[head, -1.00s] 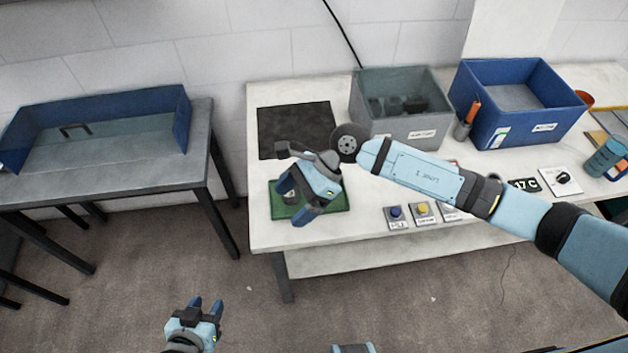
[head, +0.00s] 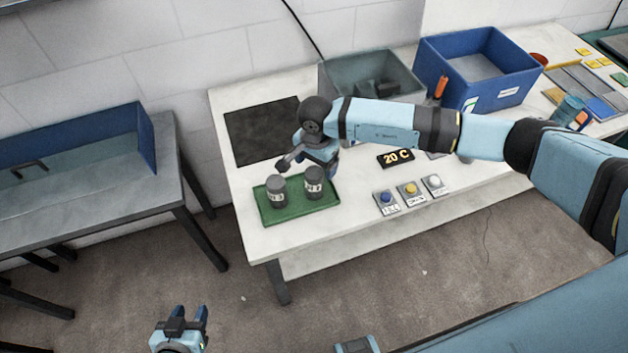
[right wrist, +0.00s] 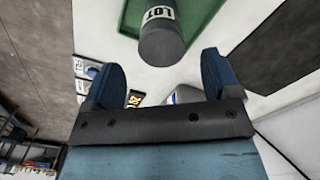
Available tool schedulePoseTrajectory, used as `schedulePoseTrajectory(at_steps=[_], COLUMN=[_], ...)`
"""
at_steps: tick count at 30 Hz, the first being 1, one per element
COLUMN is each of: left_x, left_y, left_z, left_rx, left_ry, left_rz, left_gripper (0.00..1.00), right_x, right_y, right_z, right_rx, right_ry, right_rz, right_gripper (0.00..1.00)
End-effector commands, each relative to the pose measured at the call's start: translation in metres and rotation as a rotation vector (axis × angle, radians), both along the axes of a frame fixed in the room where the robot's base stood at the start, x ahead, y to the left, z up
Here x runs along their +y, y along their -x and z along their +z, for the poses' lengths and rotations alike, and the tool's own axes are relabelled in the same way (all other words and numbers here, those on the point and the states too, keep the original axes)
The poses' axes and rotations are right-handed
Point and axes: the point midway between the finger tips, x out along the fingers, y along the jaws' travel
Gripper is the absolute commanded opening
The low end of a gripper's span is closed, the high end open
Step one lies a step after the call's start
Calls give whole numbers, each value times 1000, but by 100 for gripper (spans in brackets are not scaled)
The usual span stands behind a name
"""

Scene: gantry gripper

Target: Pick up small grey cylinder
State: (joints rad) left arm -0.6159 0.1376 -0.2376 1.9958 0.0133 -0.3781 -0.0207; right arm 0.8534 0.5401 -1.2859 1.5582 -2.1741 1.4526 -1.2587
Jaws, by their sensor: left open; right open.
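Two small grey cylinders with white labels stand upright on a green tray (head: 322,208), a left one (head: 277,190) and a right one (head: 314,182). My right gripper (head: 308,164) is just behind them, open and empty. In the right wrist view, one grey cylinder (right wrist: 161,42) with a "LOT" label shows just beyond the spread fingers of the right gripper (right wrist: 158,72), not between them. I cannot tell which of the two it is. My left gripper (head: 186,318) is open and empty, low over the floor.
A dark mat (head: 255,133) lies behind the tray. A grey bin (head: 365,72) and a blue bin (head: 490,65) stand at the back. Several buttons (head: 411,192) and a "20 C" display (head: 396,158) are right of the tray. Another table (head: 100,205) stands left across a gap.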

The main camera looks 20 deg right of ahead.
Motion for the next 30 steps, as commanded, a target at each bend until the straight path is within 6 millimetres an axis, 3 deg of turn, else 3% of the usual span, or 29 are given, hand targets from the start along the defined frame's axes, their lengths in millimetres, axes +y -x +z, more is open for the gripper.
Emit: schedulePoseTrajectory(at_steps=[8, 16, 25, 30], left_x=[2, 7, 7, 5], left_y=[0, -1, -1, 0], left_z=[5, 17, 17, 17], left_rx=[4, -5, -5, -1], left_ry=[-4, -10, -11, -9], left_rz=[2, 8, 10, 8], left_gripper=[43, 43, 43, 43], right_x=[2, 4, 3, 3], right_y=[1, 1, 0, 0], right_z=[-22, -60, -66, -66], right_rx=[2, 0, 0, 0], right_ry=[-1, -2, -3, -3], right_rz=[-1, -1, 0, 0], right_gripper=[83, 83, 83, 44])
